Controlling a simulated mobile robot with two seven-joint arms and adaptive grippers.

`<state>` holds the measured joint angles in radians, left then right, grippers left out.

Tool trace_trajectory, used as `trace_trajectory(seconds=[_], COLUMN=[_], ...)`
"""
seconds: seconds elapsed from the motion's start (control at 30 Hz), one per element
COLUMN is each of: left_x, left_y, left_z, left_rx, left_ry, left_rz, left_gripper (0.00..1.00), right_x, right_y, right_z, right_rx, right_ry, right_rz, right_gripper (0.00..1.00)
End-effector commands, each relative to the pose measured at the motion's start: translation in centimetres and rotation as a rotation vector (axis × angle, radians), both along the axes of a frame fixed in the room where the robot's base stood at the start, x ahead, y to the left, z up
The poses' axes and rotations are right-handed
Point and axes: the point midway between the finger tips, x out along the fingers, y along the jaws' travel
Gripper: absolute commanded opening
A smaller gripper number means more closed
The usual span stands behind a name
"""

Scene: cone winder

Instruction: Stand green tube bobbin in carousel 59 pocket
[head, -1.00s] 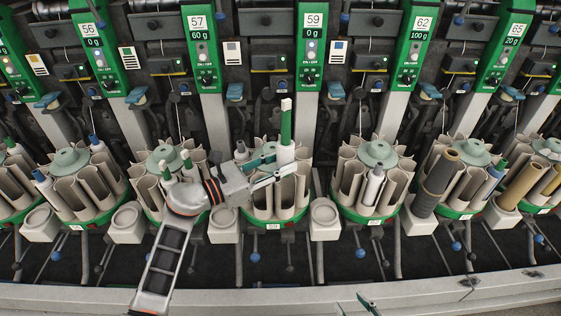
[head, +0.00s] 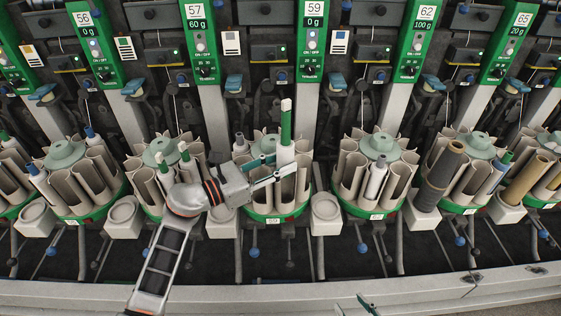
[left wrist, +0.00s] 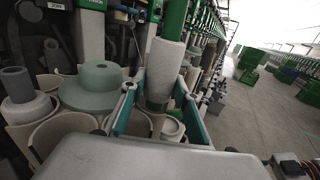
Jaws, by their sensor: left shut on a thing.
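My left gripper (head: 274,168) is shut on the green tube bobbin, a pale yarn body (head: 285,154) with a green tube (head: 286,124) and whitish tip above it. The bobbin is upright over the right side of carousel 59 (head: 262,207). The left wrist view shows the bobbin (left wrist: 165,70) between the teal fingers (left wrist: 158,108), beside the grey-green hub (left wrist: 98,86). Its lower end is near a pocket rim; I cannot tell how far inside it is. Only a teal tip of my right gripper (head: 366,302) shows at the bottom edge.
Neighbouring carousels (head: 375,172) hold bobbins too. Pale round-topped blocks (head: 325,212) stand between carousels. A grey rail (head: 420,288) runs along the front. An open aisle (left wrist: 245,115) shows in the left wrist view.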

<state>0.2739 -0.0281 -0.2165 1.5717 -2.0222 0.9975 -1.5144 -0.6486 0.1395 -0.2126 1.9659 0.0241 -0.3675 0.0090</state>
Motion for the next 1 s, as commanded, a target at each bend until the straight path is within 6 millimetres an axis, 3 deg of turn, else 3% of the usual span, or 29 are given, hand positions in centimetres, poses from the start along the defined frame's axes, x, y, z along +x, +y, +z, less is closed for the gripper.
trace_trajectory(seconds=[0.2,0.43,0.47,0.5,0.53,0.87,1.0], left_x=[-0.01,0.0,0.0,0.0,0.0,-0.04,-0.47], left_y=[-0.04,-0.05,-0.04,-0.05,-0.04,0.03,0.94], left_z=[-1.07,-0.9,-0.9,-0.9,-0.9,-1.01,-1.09], left_rx=[0.0,-0.001,-0.001,-0.001,-0.001,0.0,0.002], left_ry=[0.001,-0.001,0.0,-0.001,-0.001,0.001,0.001], left_rz=[-0.001,-0.001,0.0,-0.001,-0.001,0.0,0.001], left_gripper=[0.07,0.07,0.35,0.46,0.5,0.5,0.5], right_x=[-0.5,-0.55,-0.55,-0.54,-0.53,-0.37,-0.4], right_y=[-0.03,-0.06,-0.05,-0.05,-0.05,-0.12,-0.11], right_z=[-1.45,-1.5,-1.49,-1.48,-1.47,-1.14,-1.21], right_rx=[-0.002,-0.002,-0.002,-0.002,-0.002,-0.003,-0.003], right_ry=[0.015,0.017,0.017,0.017,0.016,0.011,0.012], right_rz=[0.0,-0.001,-0.001,-0.001,0.0,0.0,0.0], right_gripper=[0.4,0.4,0.4,0.4,0.4,0.4,0.4])
